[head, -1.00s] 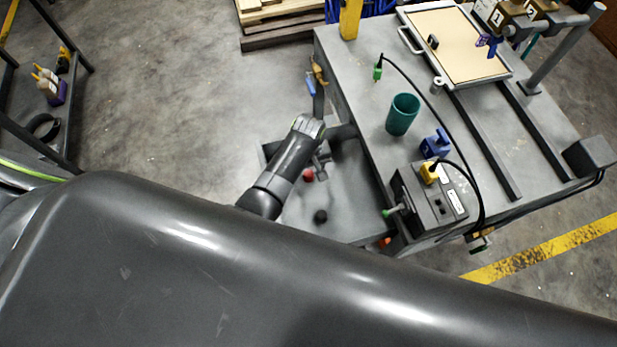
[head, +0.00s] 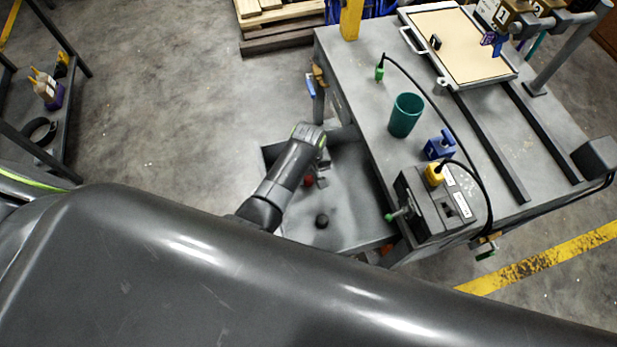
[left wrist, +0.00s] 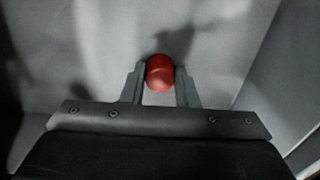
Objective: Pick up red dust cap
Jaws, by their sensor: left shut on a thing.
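The red dust cap (left wrist: 160,73) is a small round red piece between the two fingers of my left gripper (left wrist: 160,84) in the left wrist view. The fingers are shut on it, one on each side. In the head view the red cap (head: 308,181) shows partly beside my left gripper (head: 316,182), low over the grey lower tray (head: 345,205). Whether the cap still touches the tray cannot be told. My right gripper is not in view.
A black round piece (head: 321,221) lies on the lower tray. The bench (head: 372,95) to the right carries a teal cup (head: 405,115), a blue block (head: 440,145) and a dark box (head: 435,203) with a yellow plug.

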